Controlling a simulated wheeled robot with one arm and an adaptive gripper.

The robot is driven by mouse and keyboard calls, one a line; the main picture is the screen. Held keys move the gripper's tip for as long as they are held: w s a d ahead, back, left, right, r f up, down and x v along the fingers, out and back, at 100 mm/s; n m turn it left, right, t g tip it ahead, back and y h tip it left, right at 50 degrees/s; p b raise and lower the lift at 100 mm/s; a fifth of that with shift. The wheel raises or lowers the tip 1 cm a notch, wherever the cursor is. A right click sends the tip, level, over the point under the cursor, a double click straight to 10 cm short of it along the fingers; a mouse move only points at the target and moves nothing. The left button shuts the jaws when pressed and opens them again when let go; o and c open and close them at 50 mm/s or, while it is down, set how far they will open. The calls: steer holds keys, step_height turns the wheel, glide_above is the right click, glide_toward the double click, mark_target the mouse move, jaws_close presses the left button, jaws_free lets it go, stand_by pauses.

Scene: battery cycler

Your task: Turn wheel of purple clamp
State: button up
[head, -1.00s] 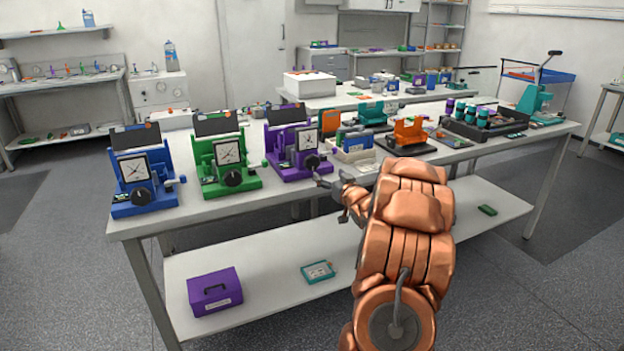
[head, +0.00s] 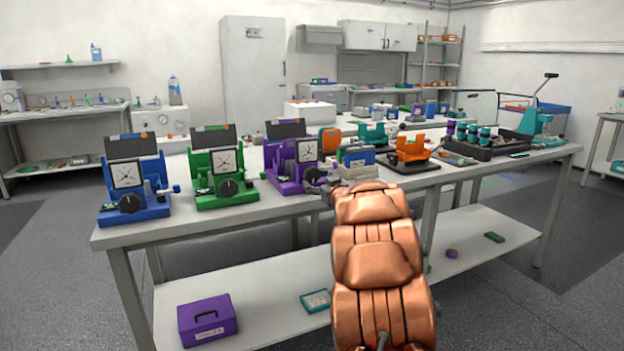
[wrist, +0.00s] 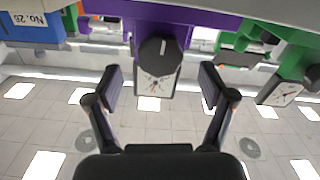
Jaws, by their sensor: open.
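The purple clamp (head: 284,174) stands near the front edge of the workbench, with a square white dial. Its black wheel (head: 315,176) is at the front right of it in the head view. In the wrist view the picture is upside down; the purple clamp (wrist: 195,18) is along the top and its round black wheel (wrist: 158,52) is in the middle, in front of the dial. My gripper (wrist: 161,88) is open and empty, with one finger on each side of the wheel's line. I cannot tell any contact. In the head view my arm mostly hides the gripper.
A green clamp (head: 216,176) and a blue clamp (head: 128,190) stand to the left. A white bin (head: 357,170) and an orange device (head: 411,150) stand to the right. A purple box (head: 208,320) is on the lower shelf (head: 262,318). Floor ahead of the bench is clear.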

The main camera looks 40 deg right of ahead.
mark_target(313, 177)
steer(key=shift+x, duration=2.8)
steer(key=shift+c, duration=0.3)
steer(key=c, duration=1.1)
steer(key=p, duration=0.2)
steer(key=shift+r+m+p, duration=0.3)
steer(key=shift+m+p, duration=0.05)
steer(key=shift+m, duration=0.05)
steer(key=shift+p, duration=0.5)
steer(key=shift+m+p, duration=0.5)
steer(key=shift+p, duration=0.3)
steer(key=shift+f+m+p, duration=0.2)
steer(key=shift+m+p, duration=0.1)
steer(key=shift+p, duration=0.2)
steer(key=shift+f, duration=0.1)
